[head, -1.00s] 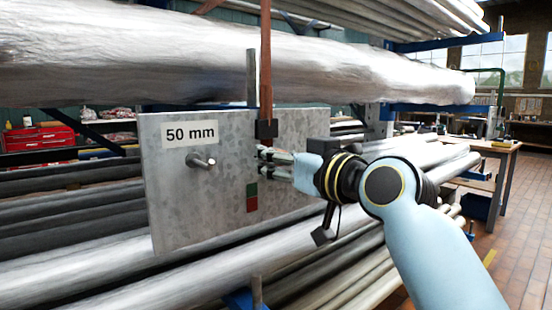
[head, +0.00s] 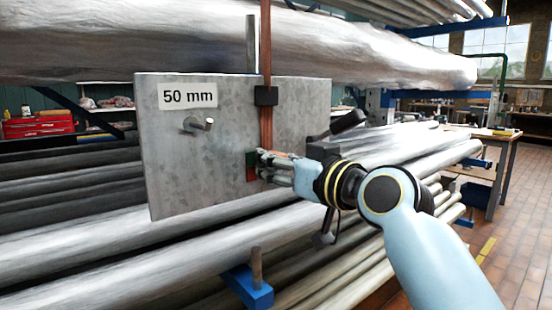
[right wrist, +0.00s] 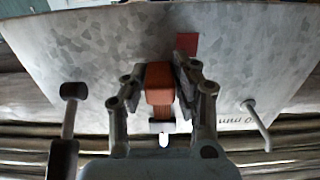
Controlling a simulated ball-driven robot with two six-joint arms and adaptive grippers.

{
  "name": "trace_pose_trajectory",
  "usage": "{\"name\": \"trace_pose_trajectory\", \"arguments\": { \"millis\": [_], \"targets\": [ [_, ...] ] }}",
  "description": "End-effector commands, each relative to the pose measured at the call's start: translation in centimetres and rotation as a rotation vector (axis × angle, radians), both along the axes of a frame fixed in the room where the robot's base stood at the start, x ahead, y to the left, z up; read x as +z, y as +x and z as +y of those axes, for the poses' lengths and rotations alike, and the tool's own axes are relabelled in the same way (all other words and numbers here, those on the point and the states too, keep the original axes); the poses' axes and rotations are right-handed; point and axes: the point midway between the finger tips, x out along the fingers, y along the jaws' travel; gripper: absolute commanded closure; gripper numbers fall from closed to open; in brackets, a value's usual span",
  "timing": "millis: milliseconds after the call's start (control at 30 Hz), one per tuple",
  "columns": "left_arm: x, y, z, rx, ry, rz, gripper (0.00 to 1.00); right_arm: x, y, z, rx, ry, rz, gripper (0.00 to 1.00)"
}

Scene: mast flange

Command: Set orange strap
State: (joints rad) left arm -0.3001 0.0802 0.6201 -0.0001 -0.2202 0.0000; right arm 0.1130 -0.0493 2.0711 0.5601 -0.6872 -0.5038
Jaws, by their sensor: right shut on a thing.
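The orange strap (head: 265,45) hangs vertically in front of the grey metal plate (head: 225,130) and runs down through a black buckle (head: 266,96). My right gripper (head: 260,165) is shut on the strap's lower part, below the buckle and close to the plate. In the right wrist view the strap end (right wrist: 160,85) sits between the fingers. The red and green mark (head: 251,172) lies beside the fingertips; its red part shows in the right wrist view (right wrist: 187,44). The fingers partly hide the mark. My left gripper is not in view.
A metal peg (head: 205,124) sticks out of the plate below the "50 mm" label (head: 188,94). A black handle (head: 348,122) stands at the plate's right, near my arm. Large wrapped tubes (head: 110,45) lie above; long pipes (head: 90,250) lie on racks below.

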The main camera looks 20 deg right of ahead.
Motion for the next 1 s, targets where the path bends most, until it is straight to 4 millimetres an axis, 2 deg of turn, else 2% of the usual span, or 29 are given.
{"name": "trace_pose_trajectory", "arguments": {
  "millis": [33,67,200,567,667,1000],
  "targets": [
    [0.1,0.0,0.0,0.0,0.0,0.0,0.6,0.1,0.0,0.0,0.0,-0.001,0.0,1.0],
    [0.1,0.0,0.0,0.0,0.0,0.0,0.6,0.1,0.0,0.0,0.0,-0.001,-0.001,0.69],
    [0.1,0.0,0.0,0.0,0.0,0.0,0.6,0.1,0.0,0.0,0.0,-0.001,-0.001,0.51],
    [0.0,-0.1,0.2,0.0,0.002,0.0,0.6,0.1,-0.5,-0.3,-0.001,-0.002,-0.002,0.5],
    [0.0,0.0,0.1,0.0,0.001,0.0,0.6,0.0,-1.9,-0.8,-0.002,-0.004,-0.001,0.5],
    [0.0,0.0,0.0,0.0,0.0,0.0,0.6,0.0,-8.8,-3.2,0.002,-0.005,0.0,0.5]
  ]
}}
